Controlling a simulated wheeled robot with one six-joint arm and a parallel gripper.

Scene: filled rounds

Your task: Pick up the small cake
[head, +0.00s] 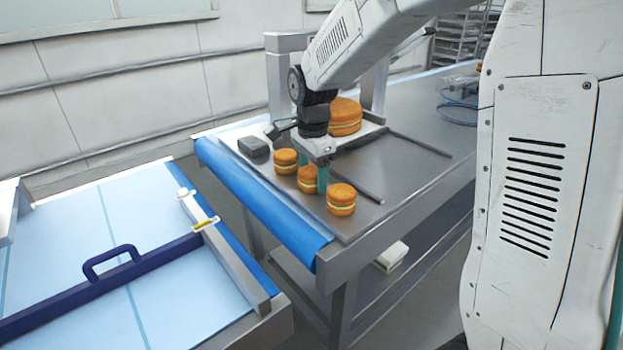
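Three small round sandwich cakes with a pale filling sit in a slanting row on the metal table: a back one (286,161), a middle one (308,182) and a front one (341,200). A larger cake (345,114) of the same kind stands behind them. My gripper (313,172) points down at the middle cake, its green fingertips apart. One fingertip overlaps that cake's right side, the other is at its back, partly hidden. I cannot tell whether they touch or hold the cake. The front and back cakes stand clear of the fingers.
A dark block (253,147) lies left of the back cake. A metal bar (360,182) runs along the table behind the front cake. A blue roll (262,203) lines the table's left edge. A lower blue-topped bench (100,235) with a dark blue handled bar (110,278) is at left.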

